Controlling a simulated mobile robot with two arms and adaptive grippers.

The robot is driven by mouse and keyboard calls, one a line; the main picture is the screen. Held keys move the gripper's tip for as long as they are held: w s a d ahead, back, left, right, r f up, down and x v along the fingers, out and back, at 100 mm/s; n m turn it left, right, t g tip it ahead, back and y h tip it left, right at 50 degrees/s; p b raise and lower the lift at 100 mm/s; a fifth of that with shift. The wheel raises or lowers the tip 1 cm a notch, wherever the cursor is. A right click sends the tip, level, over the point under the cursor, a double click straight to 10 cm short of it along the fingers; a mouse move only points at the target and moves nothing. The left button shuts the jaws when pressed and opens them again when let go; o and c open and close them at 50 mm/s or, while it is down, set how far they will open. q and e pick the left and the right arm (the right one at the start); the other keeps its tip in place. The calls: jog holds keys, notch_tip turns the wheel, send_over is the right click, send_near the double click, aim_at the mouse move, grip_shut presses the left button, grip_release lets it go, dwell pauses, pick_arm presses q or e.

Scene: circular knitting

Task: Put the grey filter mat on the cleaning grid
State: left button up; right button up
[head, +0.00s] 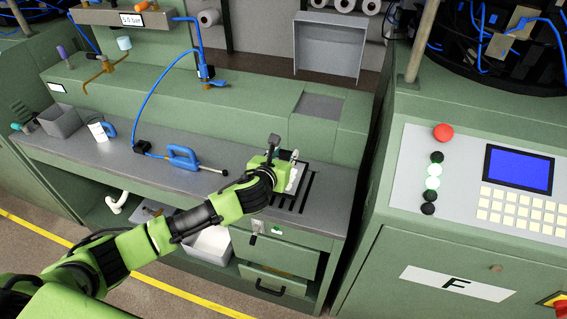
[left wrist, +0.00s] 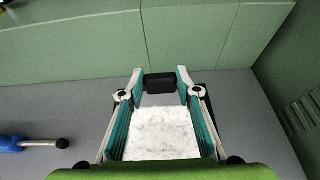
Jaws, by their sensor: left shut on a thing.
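My left gripper (head: 283,157) is over the right part of the grey bench, at the dark slotted cleaning grid (head: 307,192). In the head view the mat (head: 293,180) is a small pale patch beside the gripper, over the grid. I cannot tell whether it touches the grid. My right gripper is not in view.
A blue-handled tool (head: 183,157) with a hose lies on the bench left of my gripper. A grey bin (head: 59,120) and a white cup (head: 97,131) stand further left. A green ledge (head: 235,105) runs behind. The control cabinet (head: 460,220) stands at the right.

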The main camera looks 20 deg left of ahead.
pick_arm(q)
jog(key=shift+w+a+f, duration=0.15)
jog(key=shift+w+f, duration=0.3)
jog(key=shift+f, duration=0.1)
jog(key=shift+w+a+f, duration=0.15)
jog(key=shift+w+f, duration=0.25)
jog(key=shift+f, duration=1.75)
jog(key=shift+f, duration=0.15)
jog(key=o, duration=1.1)
